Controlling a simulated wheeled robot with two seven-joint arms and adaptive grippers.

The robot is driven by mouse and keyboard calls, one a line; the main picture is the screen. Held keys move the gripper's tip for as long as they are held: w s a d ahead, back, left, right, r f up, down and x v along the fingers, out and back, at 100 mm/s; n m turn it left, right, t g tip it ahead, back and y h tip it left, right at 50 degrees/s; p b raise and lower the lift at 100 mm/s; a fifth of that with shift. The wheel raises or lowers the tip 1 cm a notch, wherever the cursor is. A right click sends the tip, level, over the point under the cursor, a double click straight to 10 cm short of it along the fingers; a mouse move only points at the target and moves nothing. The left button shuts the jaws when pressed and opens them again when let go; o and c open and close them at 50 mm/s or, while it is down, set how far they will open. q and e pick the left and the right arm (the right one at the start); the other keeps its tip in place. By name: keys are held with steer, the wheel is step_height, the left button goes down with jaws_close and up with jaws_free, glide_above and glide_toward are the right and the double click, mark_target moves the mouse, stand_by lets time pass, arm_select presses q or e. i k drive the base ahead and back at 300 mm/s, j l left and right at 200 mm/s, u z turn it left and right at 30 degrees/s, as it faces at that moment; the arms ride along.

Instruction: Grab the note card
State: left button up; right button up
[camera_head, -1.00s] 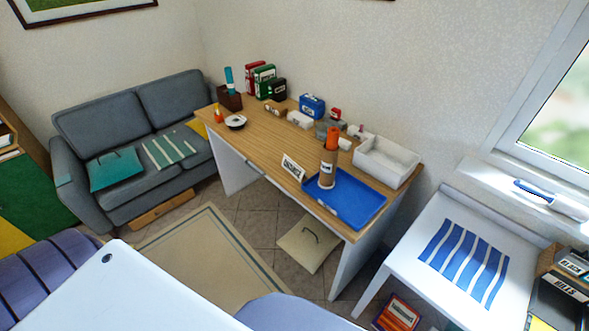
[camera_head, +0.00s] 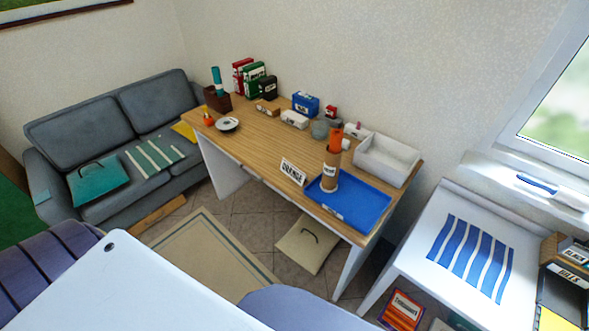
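A small white card with dark lettering (camera_head: 293,172) stands tilted near the front edge of the wooden desk (camera_head: 262,146). It is just left of the blue tray (camera_head: 349,200). It looks like the note card, though I cannot be sure. Its lettering seems to read "ORANGE". A brown cylinder with an orange top (camera_head: 331,160) stands upright at the tray's left side. Neither of my grippers is in view.
A white open bin (camera_head: 388,160) stands at the desk's right end. Boxes and binders line the back. A grey sofa (camera_head: 110,130) is at left, a white side table with a striped cloth (camera_head: 420,262) at right. A rug (camera_head: 200,258) covers the floor before the desk.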

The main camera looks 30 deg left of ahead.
mark_target(286, 167)
steer(key=j+z, duration=0.2)
steer(key=j, duration=0.35)
steer(key=i+j+z, duration=0.2)
steer(key=j, duration=0.4)
steer(key=k+j+z, duration=0.2)
steer(key=j, duration=0.35)
steer(key=j+z, duration=0.25)
steer(key=j, duration=0.35)
steer(key=k+j+z, duration=0.2)
steer(key=j, duration=0.35)
steer(key=j+z, duration=0.2)
steer(key=j, duration=0.35)
steer(key=k+j+z, duration=0.2)
steer(key=j, duration=0.3)
steer(key=k+j+z, duration=0.2)
steer(key=j, duration=0.3)
